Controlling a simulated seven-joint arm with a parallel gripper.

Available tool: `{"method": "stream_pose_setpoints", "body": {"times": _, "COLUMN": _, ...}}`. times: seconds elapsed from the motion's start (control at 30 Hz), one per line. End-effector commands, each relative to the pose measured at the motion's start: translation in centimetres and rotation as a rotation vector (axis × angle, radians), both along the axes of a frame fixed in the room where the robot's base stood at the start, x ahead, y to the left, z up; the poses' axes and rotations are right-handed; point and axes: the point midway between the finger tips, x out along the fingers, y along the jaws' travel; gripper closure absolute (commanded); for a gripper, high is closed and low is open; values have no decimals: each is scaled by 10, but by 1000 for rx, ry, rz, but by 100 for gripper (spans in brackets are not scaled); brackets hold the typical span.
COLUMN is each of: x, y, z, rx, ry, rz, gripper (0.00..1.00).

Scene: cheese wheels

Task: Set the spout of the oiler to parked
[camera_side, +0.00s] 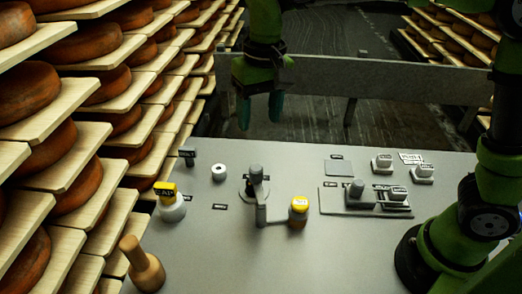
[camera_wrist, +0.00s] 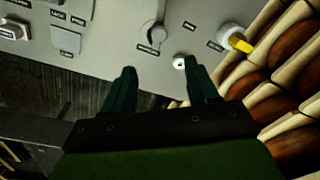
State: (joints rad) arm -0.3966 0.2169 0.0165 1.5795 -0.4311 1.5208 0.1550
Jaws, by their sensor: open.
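A grey upright post (camera_side: 257,184) stands on a dark round base near the middle of the panel. My gripper (camera_side: 259,112) hangs open and empty beyond the panel's back edge, well apart from the post. Its two fingers (camera_wrist: 162,88) also show in the wrist view.
A slotted grey plate (camera_side: 335,206) and white switches (camera_side: 382,163) lie right. A wooden handle (camera_side: 142,266) is front left. Cheese shelves (camera_side: 95,92) border the left.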

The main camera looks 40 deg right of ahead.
Motion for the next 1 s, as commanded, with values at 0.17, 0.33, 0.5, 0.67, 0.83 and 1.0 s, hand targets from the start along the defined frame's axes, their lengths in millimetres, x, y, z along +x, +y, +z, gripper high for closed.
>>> {"method": "stream_pose_setpoints", "body": {"times": 0.17, "x": 13, "y": 8, "z": 19, "rx": -33, "ry": 32, "rz": -99, "gripper": 41}}
{"method": "stream_pose_setpoints", "body": {"times": 0.33, "x": 7, "y": 6, "z": 15, "rx": -41, "ry": 61, "rz": -139, "gripper": 41}}
{"method": "stream_pose_setpoints", "body": {"times": 0.5, "x": 6, "y": 5, "z": -11, "rx": -41, "ry": 63, "rz": -138, "gripper": 41}}
{"method": "stream_pose_setpoints", "body": {"times": 0.67, "x": 6, "y": 5, "z": -47, "rx": -42, "ry": 63, "rz": -137, "gripper": 41}}
{"method": "stream_pose_setpoints", "body": {"times": 0.83, "x": 6, "y": 5, "z": -84, "rx": -41, "ry": 63, "rz": -137, "gripper": 41}}
{"method": "stream_pose_setpoints", "body": {"times": 1.0, "x": 7, "y": 5, "z": -117, "rx": -40, "ry": 61, "rz": -137, "gripper": 41}}
